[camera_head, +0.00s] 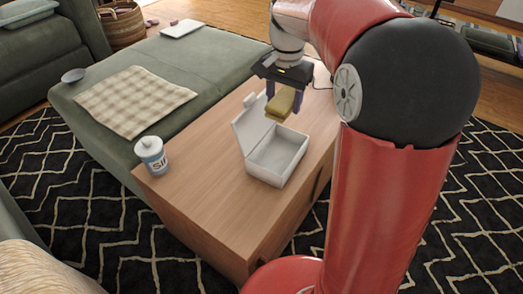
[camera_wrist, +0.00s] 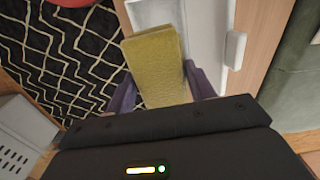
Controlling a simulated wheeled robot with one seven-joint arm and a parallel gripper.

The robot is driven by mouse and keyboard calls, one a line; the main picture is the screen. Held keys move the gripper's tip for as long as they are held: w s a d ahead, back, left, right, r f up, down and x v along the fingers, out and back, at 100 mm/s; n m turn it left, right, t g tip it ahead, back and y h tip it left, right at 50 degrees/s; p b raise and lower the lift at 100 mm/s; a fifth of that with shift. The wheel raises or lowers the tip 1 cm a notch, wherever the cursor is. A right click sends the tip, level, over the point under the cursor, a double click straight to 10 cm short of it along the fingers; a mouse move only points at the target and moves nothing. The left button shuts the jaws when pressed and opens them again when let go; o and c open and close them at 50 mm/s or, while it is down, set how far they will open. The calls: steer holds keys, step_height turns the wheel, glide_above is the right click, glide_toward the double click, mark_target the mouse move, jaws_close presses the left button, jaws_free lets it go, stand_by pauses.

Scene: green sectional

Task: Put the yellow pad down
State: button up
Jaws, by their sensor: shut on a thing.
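The yellow pad (camera_head: 284,102) is a small block held in my gripper (camera_head: 283,100), above the wooden table and behind the open white box. In the wrist view the yellow pad (camera_wrist: 157,66) sits between the two purple fingers of my gripper (camera_wrist: 163,95). The fingers are shut on its sides. The pad is up in the air, apart from the box. The white box (camera_head: 277,155) stands on the table with its lid raised at the left, and its inside looks empty. Part of the box (camera_wrist: 206,18) shows beyond the pad in the wrist view.
The wooden table (camera_head: 212,182) has bare top left of the box.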

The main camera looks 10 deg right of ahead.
mark_target(277, 160)
steer(key=shift+w+a+f, duration=0.15)
steer(key=shift+w, duration=0.05)
step_height(277, 160, down, 20)
steer(key=b, duration=0.3)
steer(key=o, duration=0.7)
steer(key=shift+o, duration=0.2)
